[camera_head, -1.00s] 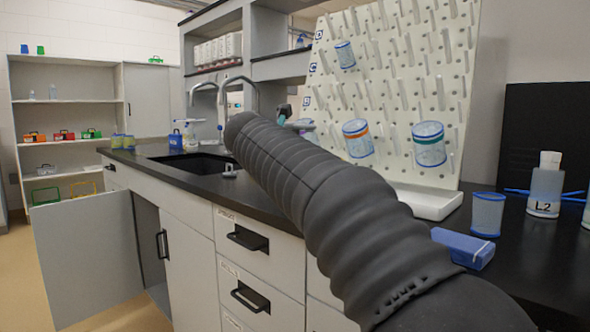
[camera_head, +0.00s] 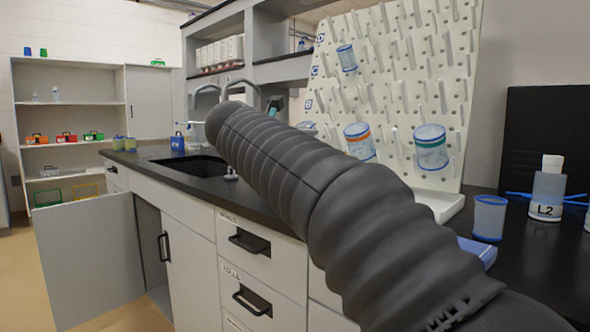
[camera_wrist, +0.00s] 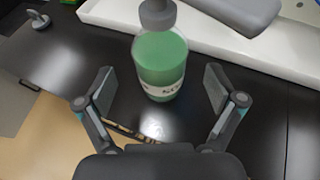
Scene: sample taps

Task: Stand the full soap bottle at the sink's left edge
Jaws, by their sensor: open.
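A bottle (camera_wrist: 160,65) nearly full of green liquid, with a grey top and a white label I cannot fully read, stands on the black counter in the wrist view. My gripper (camera_wrist: 160,88) is open, one finger on each side of the space just in front of the bottle, and no contact shows. In the head view my arm hides the gripper and this bottle. The sink (camera_head: 195,165) is a dark basin in the counter, its right part behind my arm. A small bottle (camera_head: 195,132), partly hidden, stands behind the sink.
A white pegboard (camera_head: 395,90) with hung beakers stands behind the arm; its white tray (camera_wrist: 215,45) lies behind the green bottle. A blue-rimmed beaker (camera_head: 489,217) and the bottle marked L2 (camera_head: 546,195) stand at right. A cupboard door (camera_head: 92,258) hangs open below.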

